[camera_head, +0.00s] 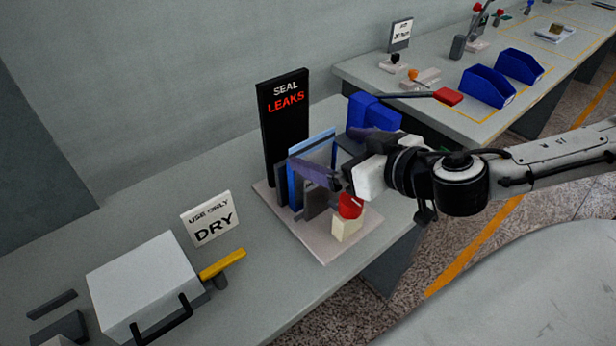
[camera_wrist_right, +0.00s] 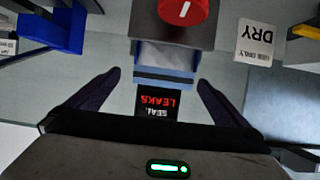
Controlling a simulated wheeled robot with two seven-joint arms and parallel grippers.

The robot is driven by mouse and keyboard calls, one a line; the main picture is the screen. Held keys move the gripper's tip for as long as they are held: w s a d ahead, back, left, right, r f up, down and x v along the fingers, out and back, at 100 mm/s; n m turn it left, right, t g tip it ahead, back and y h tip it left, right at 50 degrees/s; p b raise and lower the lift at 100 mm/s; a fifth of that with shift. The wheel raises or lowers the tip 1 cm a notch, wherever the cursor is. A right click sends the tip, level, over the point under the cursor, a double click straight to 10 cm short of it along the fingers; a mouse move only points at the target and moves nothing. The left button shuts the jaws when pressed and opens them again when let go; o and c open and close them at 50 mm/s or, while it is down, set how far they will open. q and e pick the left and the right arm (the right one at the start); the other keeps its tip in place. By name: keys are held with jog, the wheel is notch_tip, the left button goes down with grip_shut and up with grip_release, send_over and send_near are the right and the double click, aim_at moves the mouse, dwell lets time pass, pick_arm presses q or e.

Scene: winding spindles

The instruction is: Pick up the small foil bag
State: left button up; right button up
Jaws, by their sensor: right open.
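No thing in view is clearly a small foil bag. In the right wrist view a pale grey-blue piece (camera_wrist_right: 168,54) sits between a dark block and a blue bar, and I cannot tell if it is the bag. In the head view a blue-edged panel (camera_head: 291,188) stands on the pale base of the "SEAL LEAKS" station, partly hidden by my gripper. My right gripper (camera_head: 338,163) is at this station, its dark fingers apart. In the wrist view the open right gripper (camera_wrist_right: 158,79) has that piece ahead, between its fingers. My left gripper is out of view.
A black "SEAL LEAKS" sign (camera_head: 284,125) stands behind the station, and a red knob (camera_head: 350,206) is at its front. A "USE ONLY DRY" card (camera_head: 210,218) and a white box (camera_head: 142,278) with a black handle are left. Blue bins (camera_head: 487,86) stand on the far bench.

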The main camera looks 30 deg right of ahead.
aim_at(315, 146)
jog(key=w+f+b, duration=0.1)
jog(key=b, duration=0.2)
jog(key=shift+w+a+f+b, duration=0.1)
jog(key=shift+a+f+b, duration=0.05)
jog(key=shift+b, duration=0.25)
jog(key=shift+w+r+p, duration=0.3)
jog(key=shift+w+p, duration=0.1)
jog(key=shift+p, duration=0.25)
jog(key=shift+w+f, duration=0.25)
jog(key=shift+w, duration=0.35)
jog(key=shift+w+a+f, duration=0.15)
jog(key=shift+w+a, duration=0.05)
jog(key=shift+w, duration=0.25)
jog(key=p+x, duration=0.1)
jog(key=x, duration=0.3)
jog(key=shift+a, duration=0.15)
jog(key=shift+w+f, duration=0.1)
jog(key=shift+w, duration=0.2)
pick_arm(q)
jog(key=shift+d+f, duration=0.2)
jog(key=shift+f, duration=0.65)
